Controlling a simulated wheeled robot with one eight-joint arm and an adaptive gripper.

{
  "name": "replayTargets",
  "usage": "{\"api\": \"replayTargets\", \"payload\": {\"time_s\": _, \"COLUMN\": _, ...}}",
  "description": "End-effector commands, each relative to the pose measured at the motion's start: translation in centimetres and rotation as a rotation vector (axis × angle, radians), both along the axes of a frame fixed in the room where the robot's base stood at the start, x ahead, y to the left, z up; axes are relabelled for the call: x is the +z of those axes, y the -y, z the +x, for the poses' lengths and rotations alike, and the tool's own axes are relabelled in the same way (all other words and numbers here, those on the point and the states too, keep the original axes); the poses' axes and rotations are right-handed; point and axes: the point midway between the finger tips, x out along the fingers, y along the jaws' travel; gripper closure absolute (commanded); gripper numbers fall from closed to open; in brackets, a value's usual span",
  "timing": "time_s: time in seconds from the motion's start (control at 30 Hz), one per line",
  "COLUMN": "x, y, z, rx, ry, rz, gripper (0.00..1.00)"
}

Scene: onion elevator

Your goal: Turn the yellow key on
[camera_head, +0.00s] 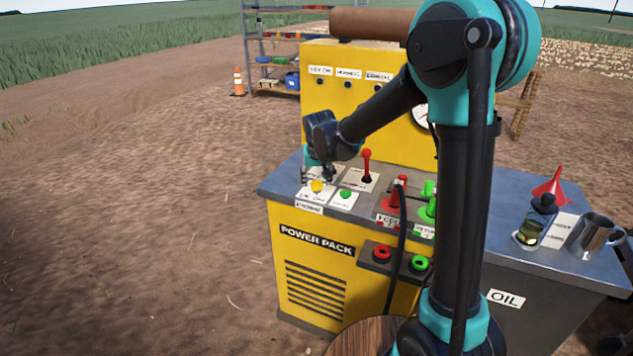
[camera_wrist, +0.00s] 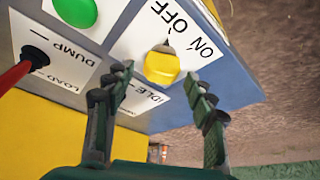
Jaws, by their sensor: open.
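The yellow key (camera_head: 317,186) is a small round knob on a white label plate at the left front of the power pack's top. In the wrist view the yellow key (camera_wrist: 162,66) sits beside the words ON, OFF and IDLE, which appear upside down. My gripper (camera_head: 318,175) hangs just above and behind the key, pointing down. In the wrist view the open gripper (camera_wrist: 157,79) has a finger on each side of the key's near side, with visible gaps. Its jaws hold nothing.
A green button (camera_head: 345,193) and a red lever (camera_head: 367,166) stand close to the key. Red and green valves (camera_head: 428,200) are further right. An oil jar (camera_head: 535,225), red funnel (camera_head: 549,186) and metal jug (camera_head: 592,235) stand on the right. Open dirt lies left.

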Motion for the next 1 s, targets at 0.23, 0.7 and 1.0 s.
{"api": "replayTargets", "payload": {"time_s": 0.23, "x": -0.85, "y": -0.04, "z": 0.33, "rx": 0.0, "ry": 0.0, "rz": 0.0, "gripper": 0.45}}
{"api": "replayTargets", "payload": {"time_s": 0.7, "x": -0.81, "y": -0.04, "z": 0.32, "rx": 0.0, "ry": 0.0, "rz": 0.0, "gripper": 0.8}}
{"api": "replayTargets", "payload": {"time_s": 1.0, "x": -0.81, "y": -0.05, "z": 0.32, "rx": -0.009, "ry": 0.0, "rz": 0.0, "gripper": 0.95}}
